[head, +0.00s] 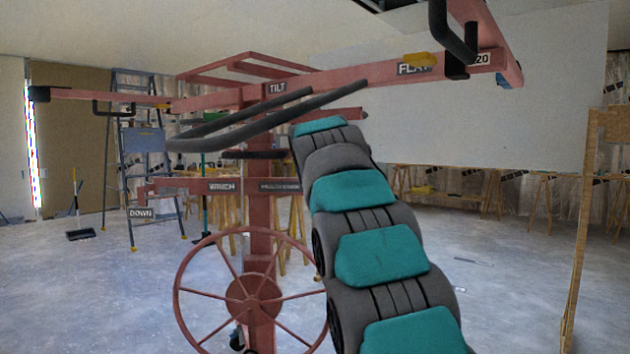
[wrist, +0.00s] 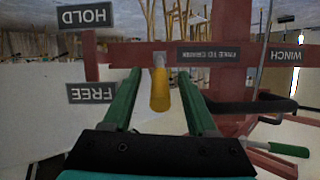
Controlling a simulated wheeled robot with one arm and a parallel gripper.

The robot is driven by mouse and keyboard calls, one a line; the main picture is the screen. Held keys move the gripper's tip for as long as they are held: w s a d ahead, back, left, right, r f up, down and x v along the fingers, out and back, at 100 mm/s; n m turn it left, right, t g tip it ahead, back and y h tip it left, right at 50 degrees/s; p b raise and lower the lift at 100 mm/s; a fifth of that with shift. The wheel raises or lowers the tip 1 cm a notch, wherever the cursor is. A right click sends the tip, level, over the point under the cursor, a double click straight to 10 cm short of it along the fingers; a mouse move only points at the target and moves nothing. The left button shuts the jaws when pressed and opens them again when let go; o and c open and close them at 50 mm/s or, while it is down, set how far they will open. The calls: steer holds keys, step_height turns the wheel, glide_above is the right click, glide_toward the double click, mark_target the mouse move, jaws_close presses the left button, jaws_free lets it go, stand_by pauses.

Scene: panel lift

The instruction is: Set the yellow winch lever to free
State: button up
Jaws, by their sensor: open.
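The yellow winch lever (wrist: 160,92) shows in the wrist view, its grey root on a red crossbar (wrist: 125,53) and its yellow handle pointing down the picture. My gripper (wrist: 160,74) is open, with one green finger on each side of the lever and a visible gap on both sides. How far the handle reaches between the fingers is hard to tell. The HOLD label (wrist: 85,16) is at upper left and the FREE label (wrist: 91,92) is lower left. In the head view my arm hides the gripper and this lever.
In the head view, a red lift frame has a spoked wheel (head: 252,296) below and a WINCH label (head: 222,186) on its crossbar. Another yellow lever (head: 420,59) sits by the FLAT label. Grey curved bars (head: 245,117) lie near my arm.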

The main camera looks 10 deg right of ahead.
steer(key=s+a+b, duration=0.2)
steer(key=s, duration=1)
steer(key=shift+s+a+r, duration=0.25)
steer(key=shift+s+a, duration=0.05)
steer(key=shift+a, duration=0.05)
